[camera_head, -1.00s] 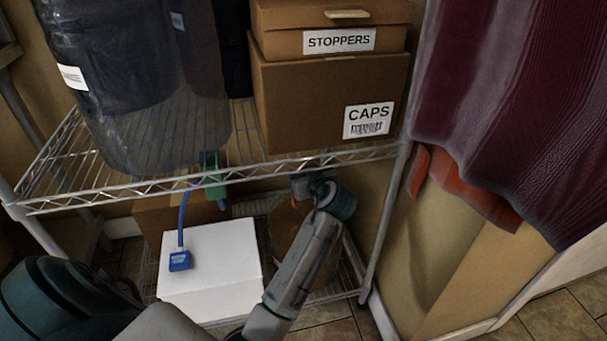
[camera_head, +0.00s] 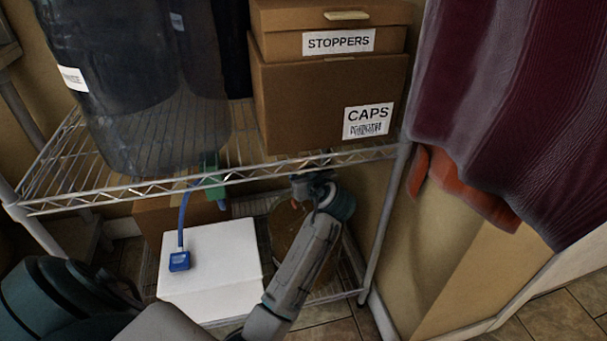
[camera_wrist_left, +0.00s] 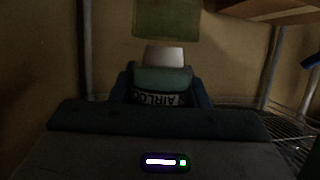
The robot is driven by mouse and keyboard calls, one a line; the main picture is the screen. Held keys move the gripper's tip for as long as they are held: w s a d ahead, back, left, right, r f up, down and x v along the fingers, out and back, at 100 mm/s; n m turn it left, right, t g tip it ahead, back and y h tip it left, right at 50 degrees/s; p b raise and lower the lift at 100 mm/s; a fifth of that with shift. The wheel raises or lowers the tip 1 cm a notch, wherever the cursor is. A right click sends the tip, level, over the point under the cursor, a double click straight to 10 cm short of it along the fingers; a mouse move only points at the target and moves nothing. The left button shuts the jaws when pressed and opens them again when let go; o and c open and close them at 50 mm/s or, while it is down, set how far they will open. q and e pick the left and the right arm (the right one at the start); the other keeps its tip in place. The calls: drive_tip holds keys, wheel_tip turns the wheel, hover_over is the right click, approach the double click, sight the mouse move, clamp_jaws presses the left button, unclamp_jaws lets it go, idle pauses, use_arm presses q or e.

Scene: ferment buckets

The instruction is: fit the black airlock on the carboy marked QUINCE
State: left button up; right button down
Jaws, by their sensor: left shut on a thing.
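A large dark, see-through carboy (camera_head: 135,85) stands on the wire shelf at the left in the head view. Its white label (camera_head: 73,78) is turned aside and only its last letters show, so I cannot read the name. My left arm reaches below the shelf's front edge to the right; its gripper (camera_head: 312,185) is partly hidden there. In the left wrist view the left gripper (camera_wrist_left: 162,88) is shut on the airlock (camera_wrist_left: 165,55). My right gripper is not in view.
Boxes marked STOPPERS (camera_head: 335,42) and CAPS (camera_head: 320,110) fill the shelf's right side. Below the wire shelf (camera_head: 60,190) are a white box (camera_head: 210,280), a blue cord with a blue tag (camera_head: 180,261) and a green clip (camera_head: 214,190). A maroon curtain (camera_head: 510,110) hangs at right.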

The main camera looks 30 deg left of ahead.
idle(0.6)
use_arm(q)
drive_tip(key=shift+f, duration=0.5)
drive_tip(key=shift+f, duration=0.2)
idle(0.5)
drive_tip(key=shift+f, duration=0.1)
idle(0.4)
drive_tip(key=shift+f, duration=0.15)
idle(0.7)
drive_tip(key=o, duration=1.1)
drive_tip(key=shift+c, duration=0.2)
drive_tip(key=shift+d, duration=0.1)
